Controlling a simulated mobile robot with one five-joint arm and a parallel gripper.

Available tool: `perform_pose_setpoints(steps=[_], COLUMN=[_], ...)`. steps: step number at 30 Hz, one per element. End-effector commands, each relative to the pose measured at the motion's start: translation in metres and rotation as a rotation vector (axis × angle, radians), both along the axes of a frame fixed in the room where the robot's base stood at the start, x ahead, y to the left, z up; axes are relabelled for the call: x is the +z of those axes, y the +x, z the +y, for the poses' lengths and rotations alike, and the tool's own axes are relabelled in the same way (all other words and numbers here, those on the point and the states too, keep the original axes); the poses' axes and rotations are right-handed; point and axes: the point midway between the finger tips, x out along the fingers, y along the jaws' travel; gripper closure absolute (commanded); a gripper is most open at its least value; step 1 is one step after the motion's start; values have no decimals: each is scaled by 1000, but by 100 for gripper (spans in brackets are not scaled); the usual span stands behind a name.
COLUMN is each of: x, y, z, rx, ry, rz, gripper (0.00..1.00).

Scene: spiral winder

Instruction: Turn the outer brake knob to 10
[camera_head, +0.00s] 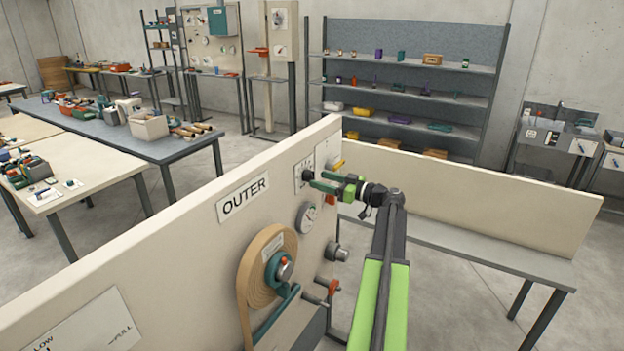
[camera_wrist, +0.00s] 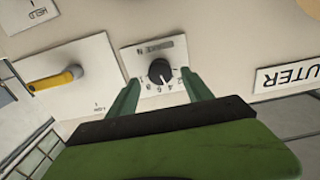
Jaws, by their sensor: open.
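The outer brake knob is a small round black knob (camera_wrist: 160,71) on a white dial plate (camera_wrist: 150,52) with printed numbers, upside down in the wrist view. Its pointer setting is too small to read surely. In the head view the knob (camera_head: 306,177) is on the upright panel, right of the OUTER sign (camera_head: 243,197). My gripper (camera_head: 316,181) reaches it from the right. In the wrist view my gripper's green fingers (camera_wrist: 160,80) are apart, one on each side of the knob, with visible gaps. Whether they are fully level with it in depth is unclear.
A yellow-handled lever (camera_wrist: 60,79) is on a plate beside the dial. A round gauge (camera_head: 306,217), a tape roll (camera_head: 262,262) and red-tipped levers (camera_head: 333,287) are lower on the panel. A low cream wall (camera_head: 480,210) stands to the right.

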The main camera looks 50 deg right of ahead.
Motion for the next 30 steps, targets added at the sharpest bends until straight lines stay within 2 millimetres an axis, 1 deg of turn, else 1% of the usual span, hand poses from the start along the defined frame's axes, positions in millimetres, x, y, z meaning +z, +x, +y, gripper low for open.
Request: perform_pose_setpoints(steps=[1,3,6,10,17,30], x=[0,0,0,0,0,0], y=[11,22,33,39,39,39], z=[2,5,8,10,10,11], rx=[1,2,0,1,1,1], ry=[0,0,0,0,0,0], rz=[0,0,0,0,0,0], gripper=[41,41,41,41,41,99])
